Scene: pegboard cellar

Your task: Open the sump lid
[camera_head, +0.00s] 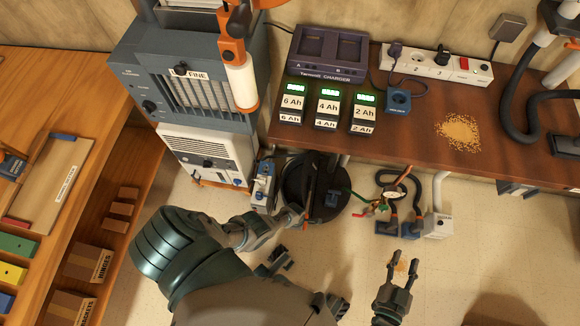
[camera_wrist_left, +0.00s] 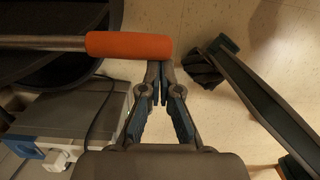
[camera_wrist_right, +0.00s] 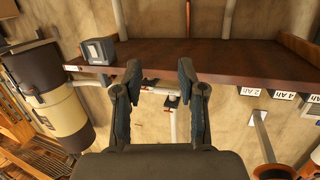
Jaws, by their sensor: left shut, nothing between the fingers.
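The sump (camera_head: 290,190) is a round black shape on the floor under the bench. A thin bar with an orange grip (camera_wrist_left: 130,44) reaches over its near edge; the grip also shows in the head view (camera_head: 305,226). Whether the lid is raised at all is hard to tell. My left gripper (camera_wrist_left: 161,66) is shut and empty, its tips close to the right end of the orange grip; touching or just apart cannot be told. My right gripper (camera_head: 401,262) is open and empty above the floor at the right; its spread fingers show in the right wrist view (camera_wrist_right: 157,68).
The bench (camera_head: 400,130) holds a charger (camera_head: 328,53), several battery packs and a power strip (camera_head: 436,64). Hoses and a gauge (camera_head: 393,192) stand right of the sump. A grey-white machine (camera_head: 205,150) stands at left. Floor near the right gripper is mostly clear.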

